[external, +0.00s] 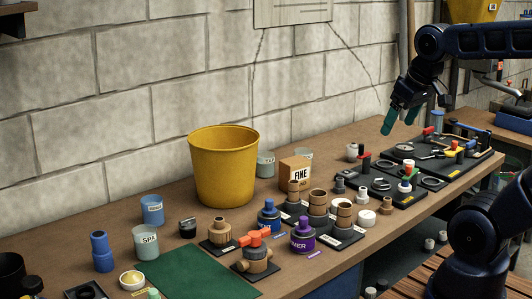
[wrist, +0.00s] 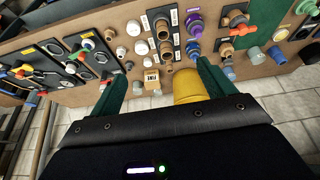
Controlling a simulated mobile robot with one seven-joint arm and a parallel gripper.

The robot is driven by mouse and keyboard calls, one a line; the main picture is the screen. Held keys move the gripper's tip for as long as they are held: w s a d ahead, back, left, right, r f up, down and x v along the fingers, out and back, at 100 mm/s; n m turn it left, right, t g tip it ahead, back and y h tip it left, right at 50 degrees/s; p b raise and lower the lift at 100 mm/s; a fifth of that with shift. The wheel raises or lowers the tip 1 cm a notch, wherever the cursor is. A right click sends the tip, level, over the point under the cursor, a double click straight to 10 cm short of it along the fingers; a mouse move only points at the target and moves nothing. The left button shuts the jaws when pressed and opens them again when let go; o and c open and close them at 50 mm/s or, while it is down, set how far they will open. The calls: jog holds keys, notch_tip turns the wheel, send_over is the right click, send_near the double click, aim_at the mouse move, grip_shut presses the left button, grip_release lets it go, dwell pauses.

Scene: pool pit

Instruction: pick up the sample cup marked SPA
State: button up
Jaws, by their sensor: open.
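The sample cup marked SPA (external: 146,243) is a pale grey-green cup with a dark-lettered label. It stands upright on the left part of the bench in the external view, beside the green mat. I cannot pick it out surely in the wrist view. My gripper (external: 401,118) has green fingers and hangs in the air above the right part of the bench, far from the cup. In the wrist view my gripper (wrist: 160,72) has its two fingers wide apart, with nothing held between them.
A tall yellow bucket (external: 224,168) stands between my gripper and the SPA cup. A blue labelled cup (external: 152,210), a blue fitting (external: 102,252) and a black piece (external: 187,227) stand near the cup. The green mat (external: 195,274) is mostly bare. Several fittings crowd the bench's middle.

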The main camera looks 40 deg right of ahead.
jog(key=w+a+n+g, duration=0.1)
jog(key=w+a+n, duration=0.1)
jog(key=w+a, duration=0.55)
jog(key=w+a+n+g, duration=0.15)
jog(key=w+a, duration=0.25)
jog(key=w, duration=0.6)
jog(key=w+a+n, duration=0.3)
jog(key=w+a, duration=0.3)
jog(key=w, duration=0.3)
jog(key=n+g, duration=0.2)
jog(key=n, duration=0.3)
send_near(146, 239)
jog(key=w+d+f, duration=0.1)
jog(key=w+f, duration=0.1)
jog(key=w, duration=0.1)
notch_tip(146, 239, down, 10)
jog(key=shift+d+r, duration=0.1)
jog(key=c, duration=1.2)
